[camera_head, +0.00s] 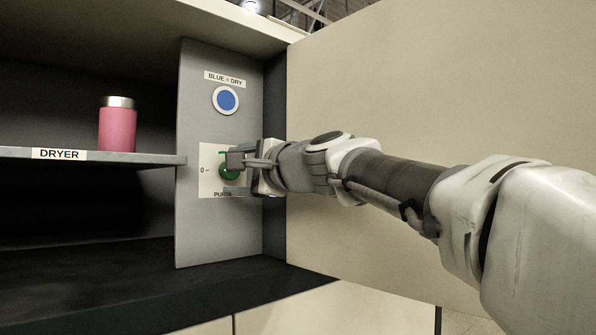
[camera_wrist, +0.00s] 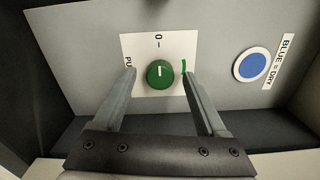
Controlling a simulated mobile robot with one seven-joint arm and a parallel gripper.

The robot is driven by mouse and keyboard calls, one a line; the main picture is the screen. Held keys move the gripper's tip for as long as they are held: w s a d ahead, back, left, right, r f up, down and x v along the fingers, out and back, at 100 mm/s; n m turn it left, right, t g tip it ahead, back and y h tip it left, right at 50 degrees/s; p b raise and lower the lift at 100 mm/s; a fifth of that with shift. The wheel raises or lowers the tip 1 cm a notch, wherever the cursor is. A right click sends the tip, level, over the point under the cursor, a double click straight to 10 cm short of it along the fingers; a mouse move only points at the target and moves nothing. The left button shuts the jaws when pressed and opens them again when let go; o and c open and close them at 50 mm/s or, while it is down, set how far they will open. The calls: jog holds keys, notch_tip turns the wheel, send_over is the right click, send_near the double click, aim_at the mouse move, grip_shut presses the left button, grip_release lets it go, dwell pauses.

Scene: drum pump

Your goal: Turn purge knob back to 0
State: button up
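The green purge knob (camera_wrist: 159,75) sits on a white label plate (camera_wrist: 135,45) on the grey panel. In the wrist view its white pointer line points up toward the "0" mark. A green arc mark (camera_wrist: 184,68) shows to the right of the knob. My gripper (camera_wrist: 159,76) is open, with one finger on each side of the knob and a visible gap to each. In the head view my gripper (camera_head: 236,160) partly covers the knob (camera_head: 229,174) and part of the label.
A round blue indicator (camera_head: 226,100) labelled "BLUE = DRY" is above the knob. A pink bottle with a silver cap (camera_head: 117,127) stands on the shelf marked "DRYER" (camera_head: 130,157) at left. A large beige panel (camera_head: 430,80) rises behind my arm at right.

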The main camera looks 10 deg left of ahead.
jog(key=b+v, duration=0.1)
jog(key=v, duration=1.6)
jog(key=shift+s+d+b, duration=0.15)
jog(key=shift+s+b, duration=0.05)
jog(key=shift+b, duration=0.15)
